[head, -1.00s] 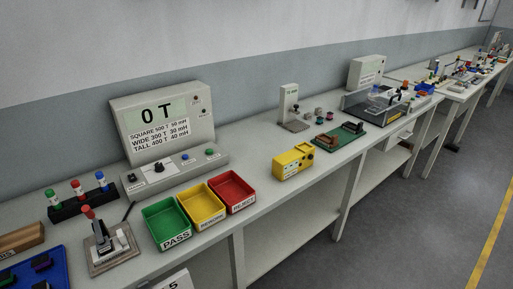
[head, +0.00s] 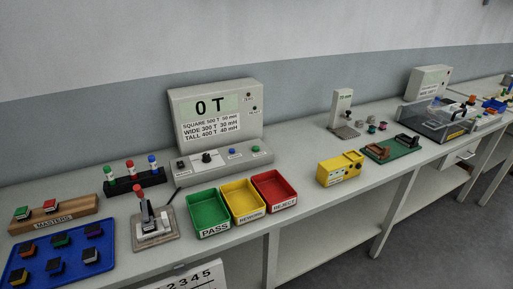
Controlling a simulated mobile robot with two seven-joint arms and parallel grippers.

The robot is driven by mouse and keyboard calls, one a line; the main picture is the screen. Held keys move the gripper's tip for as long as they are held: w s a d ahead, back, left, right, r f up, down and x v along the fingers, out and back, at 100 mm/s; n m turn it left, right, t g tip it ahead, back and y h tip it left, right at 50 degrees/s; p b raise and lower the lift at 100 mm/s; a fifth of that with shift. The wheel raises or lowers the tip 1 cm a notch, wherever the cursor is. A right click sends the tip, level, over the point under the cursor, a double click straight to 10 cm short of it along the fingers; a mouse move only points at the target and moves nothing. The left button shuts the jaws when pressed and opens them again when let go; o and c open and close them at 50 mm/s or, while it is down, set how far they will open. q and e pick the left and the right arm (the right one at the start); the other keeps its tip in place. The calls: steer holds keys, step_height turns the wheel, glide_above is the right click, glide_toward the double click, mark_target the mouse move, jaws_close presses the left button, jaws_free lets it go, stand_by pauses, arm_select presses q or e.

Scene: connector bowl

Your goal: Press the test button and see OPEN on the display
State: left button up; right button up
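The display (head: 211,106) on the grey tester (head: 219,130) reads "0 T". Below it a printed card lists SQUARE, WIDE and TALL values. The tester's sloping front panel carries a dark knob (head: 206,157), a blue button (head: 232,152) and a green button (head: 255,149). Which of these is the test button cannot be read at this size. A clamp fixture with a red-tipped lever (head: 140,191) stands on a plate in front of the tester. Neither of my grippers shows in the head view.
Green PASS (head: 208,213), yellow REWORK (head: 242,200) and red REJECT (head: 274,190) bins stand before the tester. A blue tray (head: 40,244) of small parts, a wooden MASTERS block (head: 84,209) and a black probe rack (head: 135,182) are left. A yellow box (head: 340,168) stands right.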

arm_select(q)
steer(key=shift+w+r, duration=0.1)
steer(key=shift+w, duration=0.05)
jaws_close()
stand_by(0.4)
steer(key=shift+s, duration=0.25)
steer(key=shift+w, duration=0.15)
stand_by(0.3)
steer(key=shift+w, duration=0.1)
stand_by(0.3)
